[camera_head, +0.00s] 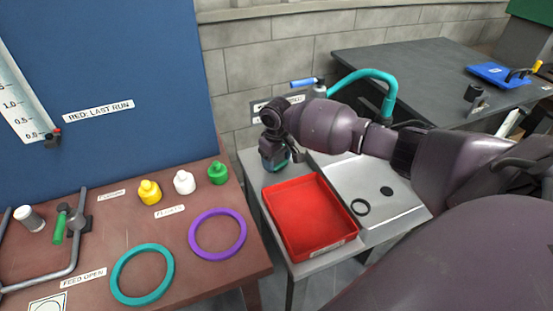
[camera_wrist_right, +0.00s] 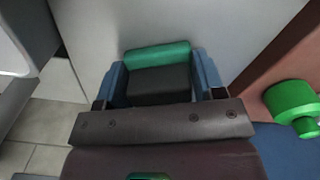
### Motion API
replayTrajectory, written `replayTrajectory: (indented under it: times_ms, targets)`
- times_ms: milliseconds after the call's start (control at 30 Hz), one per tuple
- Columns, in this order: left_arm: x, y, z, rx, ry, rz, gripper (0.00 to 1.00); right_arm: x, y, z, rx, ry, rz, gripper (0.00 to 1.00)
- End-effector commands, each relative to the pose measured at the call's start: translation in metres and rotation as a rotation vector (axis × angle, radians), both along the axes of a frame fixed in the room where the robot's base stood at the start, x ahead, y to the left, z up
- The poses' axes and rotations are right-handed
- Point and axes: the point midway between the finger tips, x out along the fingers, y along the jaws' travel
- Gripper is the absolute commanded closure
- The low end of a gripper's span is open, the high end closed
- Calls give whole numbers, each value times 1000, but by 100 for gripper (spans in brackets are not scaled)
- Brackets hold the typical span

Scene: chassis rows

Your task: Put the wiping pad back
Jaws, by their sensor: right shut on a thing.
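The wiping pad shows in the right wrist view as a dark block with a green strip (camera_wrist_right: 157,56) along its far side. It sits between the two blue fingers of my right gripper (camera_wrist_right: 160,80), which is shut on it. In the head view my right gripper (camera_head: 273,157) points down over the back left corner of the grey side table, behind the red tray. The pad is mostly hidden there, and I cannot tell whether it touches the table. My left gripper is in neither view.
The red tray (camera_head: 326,240) stands empty beside a metal sink (camera_head: 400,212) with a teal tap (camera_head: 365,75). On the brown table (camera_head: 110,215) are yellow, white and green (camera_head: 217,173) weights, a purple ring (camera_head: 190,236) and a teal ring (camera_head: 116,270). A blue panel (camera_head: 110,90) rises behind.

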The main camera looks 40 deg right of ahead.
Motion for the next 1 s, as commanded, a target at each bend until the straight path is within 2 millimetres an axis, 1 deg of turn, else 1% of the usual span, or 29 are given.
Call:
replayTrajectory:
  times_ms: [33,167,433,533,667,833,1000]
  targets:
    - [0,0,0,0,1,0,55,0,0,-1,0,1,0,33]
    - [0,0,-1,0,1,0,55,0,0,-1,0,1,0,13]
    - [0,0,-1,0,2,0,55,0,0,0,0,0,0,12]
    - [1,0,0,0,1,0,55,0,0,5,0,-1,1,12]
    - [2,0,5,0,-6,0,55,1,0,22,0,-4,1,12]
    - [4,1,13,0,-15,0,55,1,0,55,1,-7,0,12]
    - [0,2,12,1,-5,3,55,1,0,87,0,-5,0,12]
